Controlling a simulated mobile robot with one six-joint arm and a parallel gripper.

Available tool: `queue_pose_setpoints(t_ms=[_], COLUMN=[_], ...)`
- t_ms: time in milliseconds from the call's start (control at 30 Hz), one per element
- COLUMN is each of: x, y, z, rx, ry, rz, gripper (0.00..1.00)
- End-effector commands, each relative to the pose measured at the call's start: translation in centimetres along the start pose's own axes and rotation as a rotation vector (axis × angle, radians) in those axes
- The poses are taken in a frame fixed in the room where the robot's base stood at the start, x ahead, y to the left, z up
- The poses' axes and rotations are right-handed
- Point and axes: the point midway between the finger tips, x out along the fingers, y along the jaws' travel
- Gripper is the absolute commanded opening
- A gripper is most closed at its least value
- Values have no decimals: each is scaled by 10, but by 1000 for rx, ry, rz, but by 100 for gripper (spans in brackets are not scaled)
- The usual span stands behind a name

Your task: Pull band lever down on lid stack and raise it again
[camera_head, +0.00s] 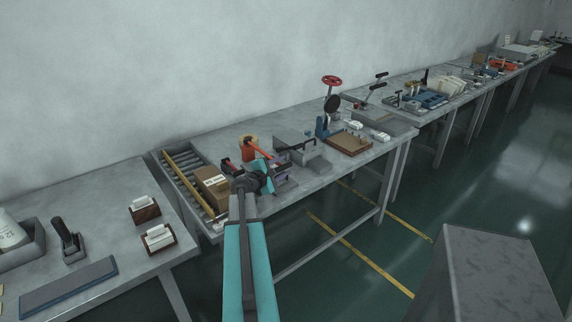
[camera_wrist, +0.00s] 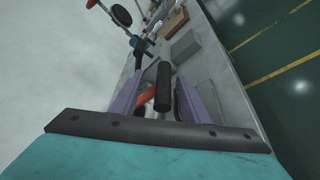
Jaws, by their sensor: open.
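In the wrist view a black cylindrical handle (camera_wrist: 163,86), which looks like the band lever's grip, lies between the purple fingers of my gripper (camera_wrist: 160,76). The fingers are apart on either side of it; I cannot tell whether either touches it. An orange part (camera_wrist: 147,97) shows behind the handle. In the head view my gripper (camera_head: 277,184) is beside the small fixture near the table's front edge, partly hidden by my teal arm. The lid stack cannot be made out clearly.
A cardboard box (camera_head: 212,186) sits on a roller tray (camera_head: 182,185) to the left. A grey block with a black-handled lever (camera_head: 294,146) stands behind right.

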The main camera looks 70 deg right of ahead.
Motion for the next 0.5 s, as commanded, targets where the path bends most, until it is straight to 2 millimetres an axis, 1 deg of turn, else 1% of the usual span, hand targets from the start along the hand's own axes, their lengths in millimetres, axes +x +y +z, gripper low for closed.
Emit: queue_pose_setpoints(t_ms=[33,200,333,500], x=[7,22,28,32], y=[1,1,0,0], z=[0,0,0,0], rx=[0,0,0,0], ry=[-1,0,0,-1], rz=[-1,0,0,0], gripper=[42,42,42,42])
